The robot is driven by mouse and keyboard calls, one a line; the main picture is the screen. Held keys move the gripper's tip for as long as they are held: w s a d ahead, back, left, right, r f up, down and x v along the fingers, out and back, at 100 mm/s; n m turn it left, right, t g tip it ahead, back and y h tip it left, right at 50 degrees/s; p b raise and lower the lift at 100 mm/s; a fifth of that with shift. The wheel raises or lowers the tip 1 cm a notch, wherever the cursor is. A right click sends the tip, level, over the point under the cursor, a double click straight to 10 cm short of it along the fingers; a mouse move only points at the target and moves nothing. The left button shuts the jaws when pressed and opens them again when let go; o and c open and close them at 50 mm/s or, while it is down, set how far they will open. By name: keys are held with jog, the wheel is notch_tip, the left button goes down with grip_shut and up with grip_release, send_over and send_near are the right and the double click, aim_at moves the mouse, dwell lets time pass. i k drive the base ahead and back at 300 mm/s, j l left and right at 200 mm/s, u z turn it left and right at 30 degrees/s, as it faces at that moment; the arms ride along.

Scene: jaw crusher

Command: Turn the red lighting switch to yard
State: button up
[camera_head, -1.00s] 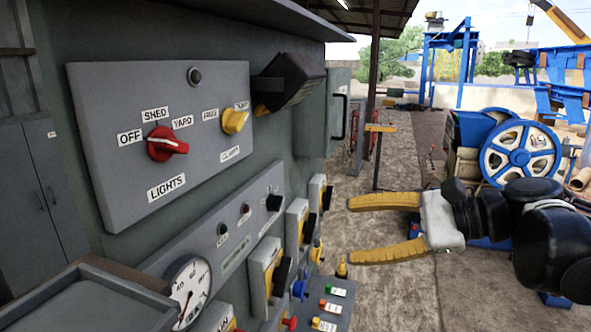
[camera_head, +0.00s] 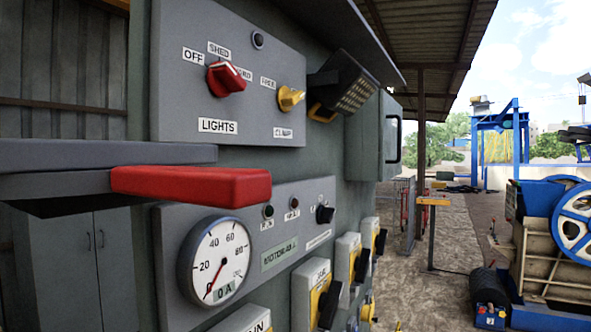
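The red lighting switch (camera_head: 226,79) sits on a grey panel (camera_head: 280,60) in the upper left of the head view. Its labels OFF, SHED and YARD run from its left over its top to its right, with LIGHTS below. The knob partly covers the YARD label (camera_head: 243,74). A white mark shows on the knob's upper edge; I cannot tell for certain which label it points to. My gripper is not in this view.
A large red-handled lever (camera_head: 190,186) juts across the near left, below the switch panel. A yellow knob (camera_head: 290,98) and a lamp (camera_head: 345,82) are right of the switch. A gauge (camera_head: 214,262) and several switches are below.

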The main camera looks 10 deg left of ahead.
aim_at(223, 79)
jog(key=u, duration=1.3)
jog(key=k+j+z, duration=0.15)
jog(key=k+j, duration=0.1)
jog(key=k, duration=0.1)
